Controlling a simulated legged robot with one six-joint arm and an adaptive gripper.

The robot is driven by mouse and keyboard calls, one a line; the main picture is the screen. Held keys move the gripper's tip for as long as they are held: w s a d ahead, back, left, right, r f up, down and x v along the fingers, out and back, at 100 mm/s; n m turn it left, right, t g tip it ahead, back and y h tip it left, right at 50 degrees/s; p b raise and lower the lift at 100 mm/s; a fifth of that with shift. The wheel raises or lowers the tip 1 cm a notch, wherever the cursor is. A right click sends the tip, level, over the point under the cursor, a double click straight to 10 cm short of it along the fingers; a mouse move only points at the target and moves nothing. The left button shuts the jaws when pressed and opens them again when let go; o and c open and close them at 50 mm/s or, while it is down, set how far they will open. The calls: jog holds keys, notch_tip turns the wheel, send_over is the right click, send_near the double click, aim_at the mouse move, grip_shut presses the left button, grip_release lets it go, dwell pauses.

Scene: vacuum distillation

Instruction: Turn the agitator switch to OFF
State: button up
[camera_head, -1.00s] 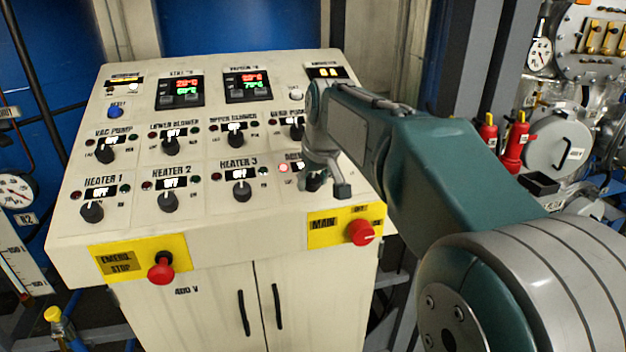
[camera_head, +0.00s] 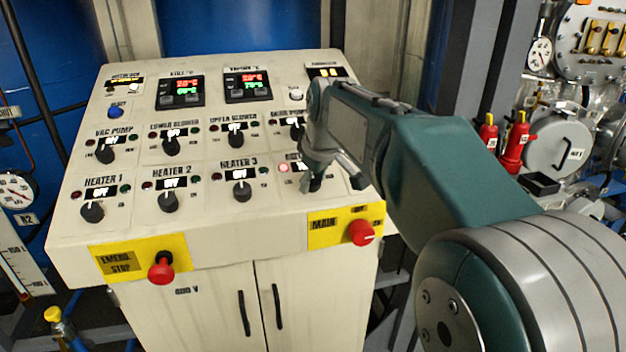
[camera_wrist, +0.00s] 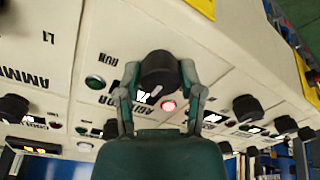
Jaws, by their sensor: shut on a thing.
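The agitator switch is a black rotary knob (camera_wrist: 158,72) on the sloped control panel (camera_head: 135,213). In the wrist view it fills the space between the two fingers of my gripper (camera_wrist: 160,88), which is shut on it. A white mark shows on the knob's face. A red lamp (camera_wrist: 169,106) beside the knob is lit, and a green lamp (camera_wrist: 95,82) is dark. In the head view my gripper (camera_head: 331,181) covers most of the switch and its label. The switch's small display cannot be read.
Other knobs sit close by, including the Heater 3 knob (camera_head: 242,191). The red main switch (camera_head: 361,232) is just below my gripper on a yellow plate. A red emergency stop button (camera_head: 161,268) is at the lower left. The space in front of the panel is clear.

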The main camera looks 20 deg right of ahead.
jog(key=shift+f, duration=0.1)
jog(key=o, duration=1.2)
jog(key=shift+c, duration=0.2)
jog(key=shift+a, duration=0.1)
jog(key=v, duration=1.2)
jog(key=shift+w, duration=0.1)
jog(key=s+f+m+t, duration=0.1)
jog(key=s+f+m, duration=0.5)
jog(key=s+f, duration=1.3)
jog(key=s, duration=0.4)
jog(key=shift+a+f+m+h, duration=0.4)
